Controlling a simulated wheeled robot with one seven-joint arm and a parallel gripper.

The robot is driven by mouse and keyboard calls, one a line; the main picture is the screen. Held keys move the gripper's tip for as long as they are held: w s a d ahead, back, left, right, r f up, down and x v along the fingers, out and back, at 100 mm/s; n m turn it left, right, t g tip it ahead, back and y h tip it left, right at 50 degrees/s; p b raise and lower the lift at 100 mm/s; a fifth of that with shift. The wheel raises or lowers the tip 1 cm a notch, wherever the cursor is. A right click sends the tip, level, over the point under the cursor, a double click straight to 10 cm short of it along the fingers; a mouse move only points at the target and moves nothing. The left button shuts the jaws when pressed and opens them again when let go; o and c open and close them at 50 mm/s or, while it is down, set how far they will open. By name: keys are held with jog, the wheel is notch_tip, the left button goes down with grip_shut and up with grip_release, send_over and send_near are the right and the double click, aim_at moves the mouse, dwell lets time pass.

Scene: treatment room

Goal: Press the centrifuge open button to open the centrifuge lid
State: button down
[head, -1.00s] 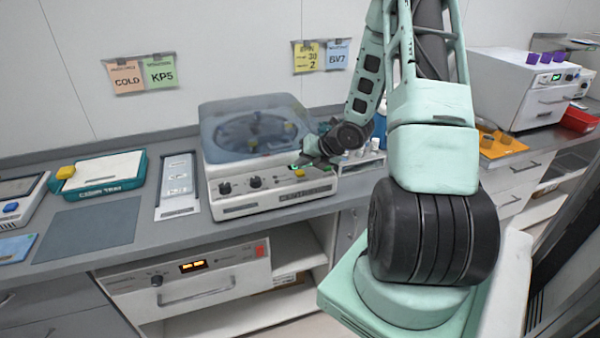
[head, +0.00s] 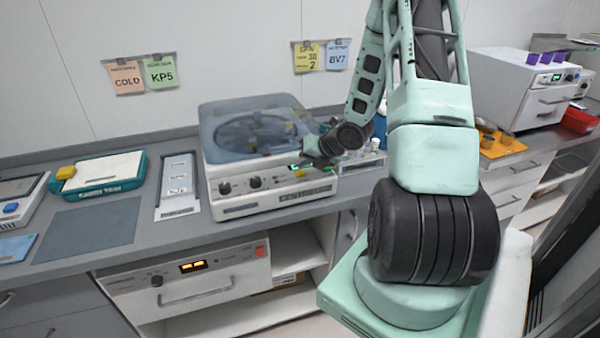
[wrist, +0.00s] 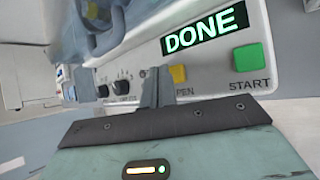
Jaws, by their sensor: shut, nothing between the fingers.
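The centrifuge (head: 240,207) stands on the bench in the head view, with its bluish see-through lid (head: 225,125) down. Its front panel carries black knobs, a yellow open button (wrist: 178,73), a green START button (wrist: 248,57) and a display (wrist: 205,30) reading DONE. My gripper (wrist: 155,88) is shut and empty, its fingers at the panel just left of the yellow button in the wrist view. The fingers partly cover the label under that button. I cannot tell whether they touch the button. In the head view my gripper (head: 300,163) is at the panel's right part.
A white tray-like panel (head: 177,185) and a teal-edged device (head: 105,172) stand left of the centrifuge. A grey mat (head: 85,230) lies on the bench. A rack with bottles (head: 372,160) is partly hidden behind my arm. A white machine (head: 525,90) stands at the right.

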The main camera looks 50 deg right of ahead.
aim_at(303, 173)
jog(key=shift+f+b, duration=0.2)
jog(key=shift+b, duration=0.1)
jog(key=shift+f+b, duration=0.25)
jog(key=shift+b, duration=0.15)
jog(key=shift+f+b, duration=0.5)
jog(key=shift+b, duration=0.15)
dwell(1.0)
jog(key=shift+r, duration=0.15)
jog(key=shift+r+p, duration=0.6)
jog(key=shift+r, duration=0.25)
jog(key=shift+r+p, duration=1.75)
jog(key=shift+r, duration=0.75)
